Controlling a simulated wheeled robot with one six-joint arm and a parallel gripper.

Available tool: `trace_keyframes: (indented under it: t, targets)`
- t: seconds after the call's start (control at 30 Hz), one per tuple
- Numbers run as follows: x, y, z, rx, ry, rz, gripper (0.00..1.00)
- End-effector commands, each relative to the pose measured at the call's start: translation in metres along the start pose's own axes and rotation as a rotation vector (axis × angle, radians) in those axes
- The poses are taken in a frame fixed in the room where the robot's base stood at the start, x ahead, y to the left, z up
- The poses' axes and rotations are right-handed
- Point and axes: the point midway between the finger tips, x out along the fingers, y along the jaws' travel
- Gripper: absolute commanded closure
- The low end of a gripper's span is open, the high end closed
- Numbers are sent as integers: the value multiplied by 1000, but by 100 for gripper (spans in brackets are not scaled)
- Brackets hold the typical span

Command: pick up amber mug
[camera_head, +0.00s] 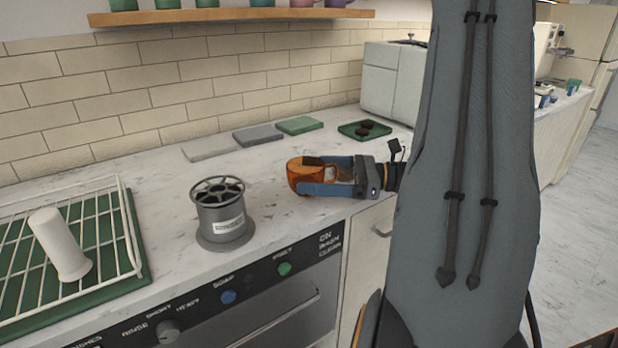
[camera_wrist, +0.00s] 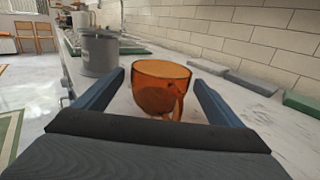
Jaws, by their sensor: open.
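The amber mug (camera_head: 303,173) stands on the marble counter, orange and see-through. My gripper (camera_head: 322,181) reaches in from the right, low over the counter, with its blue fingers at the mug. In the wrist view the mug (camera_wrist: 160,88) stands upright between the two open fingers of my gripper (camera_wrist: 160,90), with a gap on each side. Its handle points toward my palm, slightly right. In the head view the near finger hides part of the mug.
A grey metal canister (camera_head: 222,212) stands left of the mug. Flat grey and green slabs (camera_head: 299,125) and a green tray (camera_head: 350,130) lie behind. The counter's front edge is close.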

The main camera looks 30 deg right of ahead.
Motion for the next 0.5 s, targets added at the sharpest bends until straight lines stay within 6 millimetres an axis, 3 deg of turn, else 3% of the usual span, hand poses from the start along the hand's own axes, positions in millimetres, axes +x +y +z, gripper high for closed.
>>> trace_keyframes:
  t: [0.13, 0.4, 0.5]
  targets:
    - [15, 1, 0, 1, -1, 1, 10]
    - [17, 0, 0, 0, 0, 0, 10]
    - [17, 0, 0, 0, 0, 0, 27]
